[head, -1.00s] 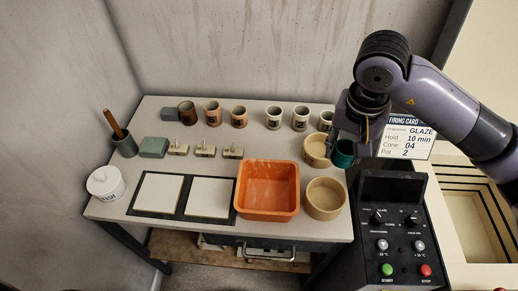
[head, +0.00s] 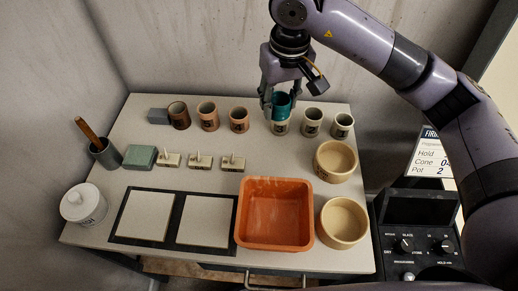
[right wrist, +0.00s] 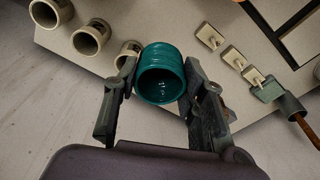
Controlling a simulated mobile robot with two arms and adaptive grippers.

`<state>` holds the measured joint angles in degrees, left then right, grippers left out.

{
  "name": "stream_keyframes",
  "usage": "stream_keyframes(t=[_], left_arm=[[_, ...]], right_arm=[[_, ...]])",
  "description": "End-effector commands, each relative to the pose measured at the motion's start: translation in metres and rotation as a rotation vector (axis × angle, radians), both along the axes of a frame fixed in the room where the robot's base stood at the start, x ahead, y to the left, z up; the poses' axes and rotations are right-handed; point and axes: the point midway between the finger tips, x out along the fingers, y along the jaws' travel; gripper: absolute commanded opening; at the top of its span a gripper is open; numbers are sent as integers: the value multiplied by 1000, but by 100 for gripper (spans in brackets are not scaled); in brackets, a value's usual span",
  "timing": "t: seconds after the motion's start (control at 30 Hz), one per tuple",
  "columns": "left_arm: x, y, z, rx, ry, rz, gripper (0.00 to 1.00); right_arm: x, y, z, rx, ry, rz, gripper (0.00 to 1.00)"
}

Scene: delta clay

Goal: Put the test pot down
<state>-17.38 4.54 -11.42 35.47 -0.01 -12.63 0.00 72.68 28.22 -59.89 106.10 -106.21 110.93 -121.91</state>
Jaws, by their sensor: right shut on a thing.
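The teal test pot (head: 281,101) is in my right gripper (head: 281,106), near the back of the table. In the right wrist view the teal pot (right wrist: 160,75) sits between the two fingers of my right gripper (right wrist: 155,88), its mouth facing the camera. In the head view it overlaps the rim of a cream cup (head: 280,128) in the back row. I cannot tell the gap between pot and cup. The table (head: 205,180) is pale grey. My left gripper is not in view.
Brown cups (head: 208,118) stand left of the cream cup, and two more cream cups (head: 312,122) stand right. An orange tub (head: 275,241), tan bowls (head: 336,160), white tiles (head: 145,215) and small tile pieces (head: 200,161) lie nearer. A control panel (head: 420,240) stands at right.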

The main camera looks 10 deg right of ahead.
Motion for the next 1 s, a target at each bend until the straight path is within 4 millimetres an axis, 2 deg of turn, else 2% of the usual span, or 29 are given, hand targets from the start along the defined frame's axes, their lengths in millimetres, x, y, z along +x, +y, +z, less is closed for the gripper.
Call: stream_keyframes(t=[0.1, 0.2, 0.4, 0.5, 0.77, 1.0], left_arm=[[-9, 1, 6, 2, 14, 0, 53], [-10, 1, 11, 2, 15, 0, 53], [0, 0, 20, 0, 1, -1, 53], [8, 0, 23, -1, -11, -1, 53], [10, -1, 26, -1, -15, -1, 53], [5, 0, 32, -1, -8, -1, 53]], right_arm=[[-2, -1, -30, -3, 10, -1, 11], [-2, -1, -57, -2, 9, -2, 11], [-2, -1, -109, -2, 8, -1, 11], [-2, -1, -128, -2, 6, -2, 11], [-1, 0, -149, 0, 3, -2, 11], [-1, 0, -182, -2, 4, -2, 11]])
